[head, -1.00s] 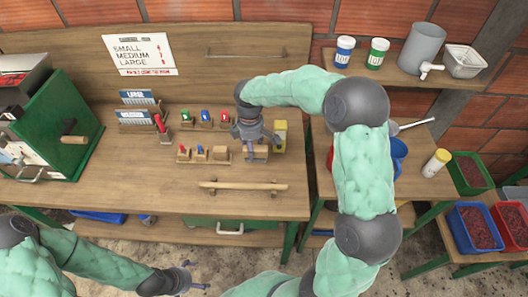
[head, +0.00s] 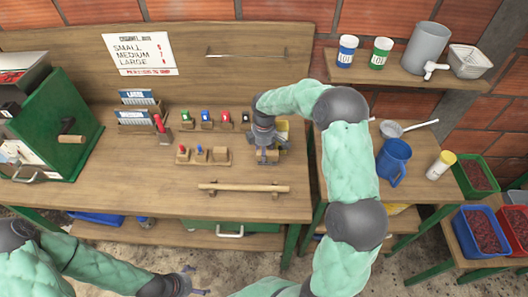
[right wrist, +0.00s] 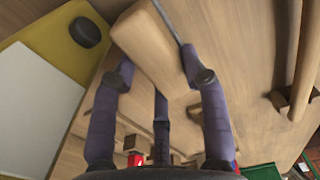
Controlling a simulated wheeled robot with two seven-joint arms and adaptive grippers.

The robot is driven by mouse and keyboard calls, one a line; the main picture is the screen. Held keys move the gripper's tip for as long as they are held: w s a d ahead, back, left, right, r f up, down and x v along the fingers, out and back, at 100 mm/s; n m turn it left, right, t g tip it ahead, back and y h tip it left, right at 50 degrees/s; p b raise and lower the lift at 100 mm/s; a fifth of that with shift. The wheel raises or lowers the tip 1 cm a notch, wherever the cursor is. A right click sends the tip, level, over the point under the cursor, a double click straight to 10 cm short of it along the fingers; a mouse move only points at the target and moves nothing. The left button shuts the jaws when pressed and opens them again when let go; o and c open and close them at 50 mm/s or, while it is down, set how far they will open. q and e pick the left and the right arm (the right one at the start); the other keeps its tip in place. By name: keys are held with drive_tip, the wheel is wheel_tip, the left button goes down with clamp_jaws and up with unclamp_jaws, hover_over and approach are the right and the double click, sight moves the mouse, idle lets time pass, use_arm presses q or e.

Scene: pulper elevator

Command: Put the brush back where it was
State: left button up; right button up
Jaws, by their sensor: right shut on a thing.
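The brush shows as a pale wooden block (right wrist: 150,45) in the right wrist view, between the fingers of my right gripper (right wrist: 158,65). Its bristles cannot be made out. In the head view my right gripper (head: 268,154) is low over the right part of the workbench, shut on the brush, which is mostly hidden by the fingers. I cannot tell whether the brush touches the bench top. My left gripper (head: 193,281) is empty, fingers apart, in front of the bench near the bottom of the head view.
A wooden rail (head: 243,187) runs along the bench front. Small wooden holders (head: 202,156) with coloured pieces are to the left. A blue jug (head: 393,160) stands on the right table.

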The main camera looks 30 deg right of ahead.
drive_tip(key=shift+r, duration=0.1)
drive_tip(key=o, duration=0.8)
drive_tip(key=shift+o, duration=0.2)
wheel_tip(320, 180, up, 12)
drive_tip(key=p, duration=0.2)
drive_tip(key=shift+p, duration=0.3)
